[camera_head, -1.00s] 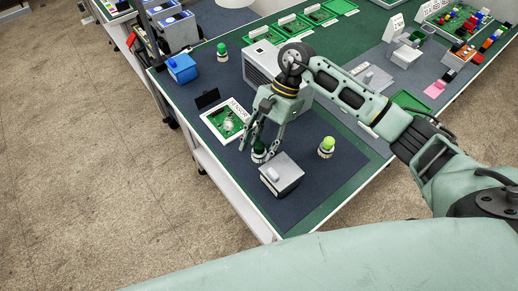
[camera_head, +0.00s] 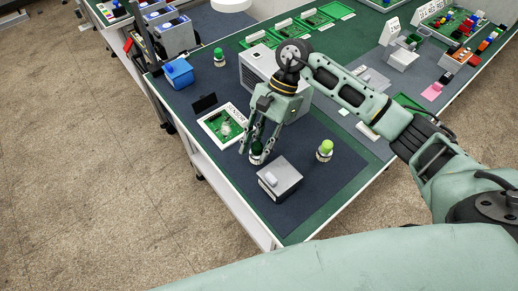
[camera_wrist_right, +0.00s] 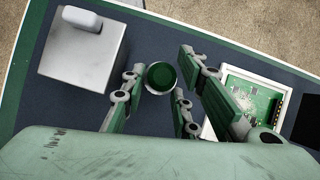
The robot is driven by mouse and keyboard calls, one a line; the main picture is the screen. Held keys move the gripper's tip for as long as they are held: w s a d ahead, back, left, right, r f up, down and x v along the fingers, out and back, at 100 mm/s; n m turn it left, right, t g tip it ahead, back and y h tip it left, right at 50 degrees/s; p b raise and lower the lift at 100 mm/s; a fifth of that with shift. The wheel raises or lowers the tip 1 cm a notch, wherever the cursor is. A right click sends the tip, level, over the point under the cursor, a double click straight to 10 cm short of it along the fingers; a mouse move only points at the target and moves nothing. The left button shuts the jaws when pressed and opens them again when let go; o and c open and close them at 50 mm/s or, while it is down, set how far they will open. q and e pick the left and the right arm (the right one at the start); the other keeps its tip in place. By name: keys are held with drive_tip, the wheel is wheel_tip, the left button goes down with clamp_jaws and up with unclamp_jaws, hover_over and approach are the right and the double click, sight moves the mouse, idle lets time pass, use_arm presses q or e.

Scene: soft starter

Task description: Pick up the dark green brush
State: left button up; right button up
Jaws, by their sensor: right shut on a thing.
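The dark green brush (camera_head: 257,152) stands upright on the dark mat, with a dark green knob on top and a pale bristle ring below. In the right wrist view the brush (camera_wrist_right: 160,77) is a round dark green top between my fingers. My right gripper (camera_head: 258,146) reaches down over it from above and is shut on it. In the right wrist view the gripper's (camera_wrist_right: 164,86) fingers stand on both sides of the knob. Contact at the fingertips is partly hidden. My left gripper is not in view.
A grey box (camera_head: 280,179) stands close in front of the brush. A light green brush (camera_head: 325,150) is to the right, another green-topped brush (camera_head: 220,57) at the back. A framed circuit board (camera_head: 225,124) lies left. A blue box (camera_head: 179,72) stands near the left edge.

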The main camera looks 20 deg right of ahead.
drive_tip(key=r, duration=0.1)
drive_tip(key=a+r+b, duration=0.1)
drive_tip(key=shift+s+r, duration=0.15)
drive_tip(key=shift+r, duration=0.2)
drive_tip(key=s+a+r+b, duration=0.2)
drive_tip(key=a+r, duration=0.4)
drive_tip(key=a, duration=0.4)
drive_tip(key=shift+s+r+b, duration=0.3)
drive_tip(key=shift+s+b, duration=0.1)
drive_tip(key=shift+s, duration=0.4)
drive_tip(key=o, duration=0.5)
drive_tip(key=c, duration=0.4)
